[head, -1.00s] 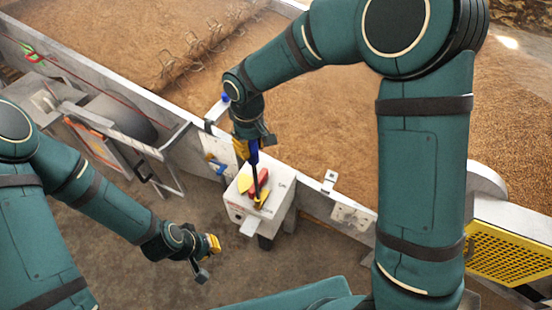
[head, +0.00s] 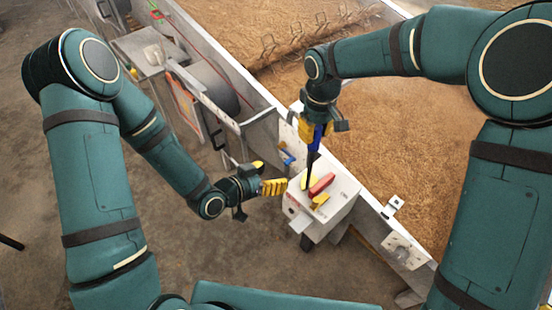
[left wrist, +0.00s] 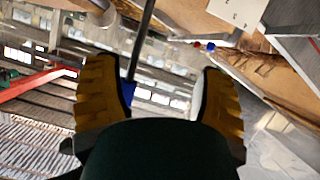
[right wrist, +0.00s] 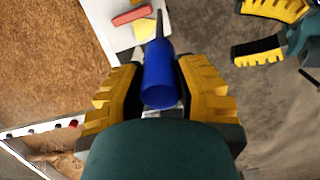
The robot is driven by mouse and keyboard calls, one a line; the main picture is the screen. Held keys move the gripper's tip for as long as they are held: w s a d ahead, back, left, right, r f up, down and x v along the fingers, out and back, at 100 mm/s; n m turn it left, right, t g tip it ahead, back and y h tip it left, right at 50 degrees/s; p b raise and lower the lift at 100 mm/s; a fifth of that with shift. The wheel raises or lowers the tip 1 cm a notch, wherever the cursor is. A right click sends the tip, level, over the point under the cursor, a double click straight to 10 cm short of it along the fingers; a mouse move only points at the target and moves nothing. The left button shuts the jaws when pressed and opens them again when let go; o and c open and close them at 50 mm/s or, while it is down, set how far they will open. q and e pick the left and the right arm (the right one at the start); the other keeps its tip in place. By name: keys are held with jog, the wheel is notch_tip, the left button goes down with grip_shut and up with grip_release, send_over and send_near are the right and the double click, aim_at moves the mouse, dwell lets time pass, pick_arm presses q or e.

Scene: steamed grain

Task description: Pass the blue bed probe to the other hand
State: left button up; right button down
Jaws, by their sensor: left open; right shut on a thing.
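The blue bed probe has a blue handle (head: 316,138) and a thin dark rod pointing down to the white box. My right gripper (head: 315,128) is shut on the handle above the box. The handle also shows between its fingers in the right wrist view (right wrist: 159,78). My left gripper (head: 268,178) is open and empty, left of the rod and lower than the handle. It shows at the top right of the right wrist view (right wrist: 262,30). In the left wrist view the rod (left wrist: 141,40) and part of the handle show beyond the open fingers, nearer the picture's left finger.
The white box (head: 337,215) carries a red piece (head: 321,185) and yellow pieces (head: 320,201) on top, close to my left gripper. A metal wall (head: 258,92) edges the brown grain bed (head: 400,130) behind. Open floor (head: 190,245) lies in front.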

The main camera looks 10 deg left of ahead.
aim_at(316, 142)
pick_arm(q)
notch_tip(316, 142, up, 8)
jog(key=d+m+t+h, duration=0.1)
jog(key=m+h, duration=0.3)
jog(key=h, duration=0.1)
jog(key=x, duration=1.1)
jog(key=shift+d, duration=0.45)
grip_shut()
pick_arm(e)
jog(key=c, duration=0.7)
grip_release()
